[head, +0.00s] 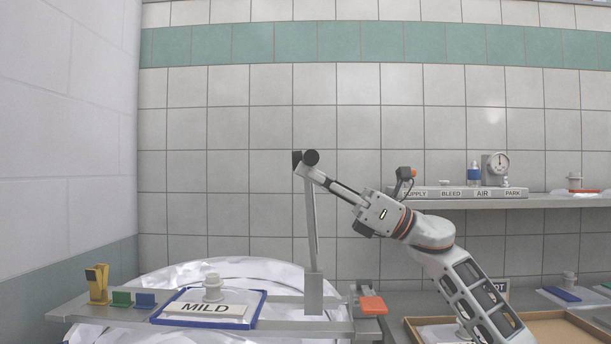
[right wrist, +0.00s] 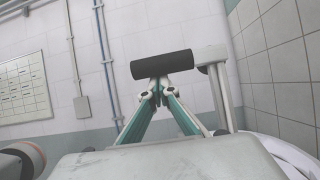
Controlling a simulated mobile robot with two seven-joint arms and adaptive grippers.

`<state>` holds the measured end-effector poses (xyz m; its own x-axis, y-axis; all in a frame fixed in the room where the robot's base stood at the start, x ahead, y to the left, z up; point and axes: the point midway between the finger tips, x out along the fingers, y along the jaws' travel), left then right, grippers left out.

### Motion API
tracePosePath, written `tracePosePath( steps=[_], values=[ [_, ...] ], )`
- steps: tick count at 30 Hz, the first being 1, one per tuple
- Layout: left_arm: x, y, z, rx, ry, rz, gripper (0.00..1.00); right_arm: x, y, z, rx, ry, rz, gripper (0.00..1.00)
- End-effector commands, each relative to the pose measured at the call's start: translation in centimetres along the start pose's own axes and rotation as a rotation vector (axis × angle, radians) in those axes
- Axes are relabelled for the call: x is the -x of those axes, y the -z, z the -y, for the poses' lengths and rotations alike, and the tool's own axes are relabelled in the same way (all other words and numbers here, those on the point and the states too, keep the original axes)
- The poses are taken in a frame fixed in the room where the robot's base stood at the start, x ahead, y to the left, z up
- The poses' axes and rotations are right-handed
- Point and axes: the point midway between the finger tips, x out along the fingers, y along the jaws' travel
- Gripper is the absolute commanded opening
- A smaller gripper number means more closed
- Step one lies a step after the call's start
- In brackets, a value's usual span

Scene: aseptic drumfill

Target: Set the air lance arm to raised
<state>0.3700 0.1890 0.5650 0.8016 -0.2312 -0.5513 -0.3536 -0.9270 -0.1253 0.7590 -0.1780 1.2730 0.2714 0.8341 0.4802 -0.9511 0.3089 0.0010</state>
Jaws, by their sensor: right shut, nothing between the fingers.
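The air lance arm (head: 311,235) is a slim grey bar standing nearly upright from a grey bracket (head: 313,293) on the rail. A black cylindrical grip (head: 311,157) sits across its top. My right gripper (head: 322,180) reaches up to the grip from the right. In the right wrist view the black grip (right wrist: 150,68) lies just past the closed fingertips (right wrist: 158,84), and the grey bar joins it on the right (right wrist: 222,95). The fingers hold nothing; whether the tips touch the grip I cannot tell. My left gripper is out of view.
A blue-edged tray with a MILD label (head: 205,309) and coloured clips (head: 122,298) lie on the rail, over a shiny wrapped drum (head: 250,268). An orange block (head: 373,305) is right of the bracket.

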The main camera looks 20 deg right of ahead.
Motion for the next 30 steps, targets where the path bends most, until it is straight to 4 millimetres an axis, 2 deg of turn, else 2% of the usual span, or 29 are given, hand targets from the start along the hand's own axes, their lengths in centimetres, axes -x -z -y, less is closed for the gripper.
tracePosePath(
  steps=[10, 14, 30],
  values=[
    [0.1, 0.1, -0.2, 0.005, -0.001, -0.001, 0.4, 0.0, -0.4, -0.1, 0.003, -0.001, 0.003, 0.0],
    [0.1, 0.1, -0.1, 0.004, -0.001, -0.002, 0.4, 0.8, -0.3, -0.1, 0.002, 0.0, 0.003, 0.0],
    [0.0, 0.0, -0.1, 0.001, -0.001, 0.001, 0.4, 10.5, 0.0, 0.1, 0.0, 0.002, -0.001, 0.0]
  ],
)
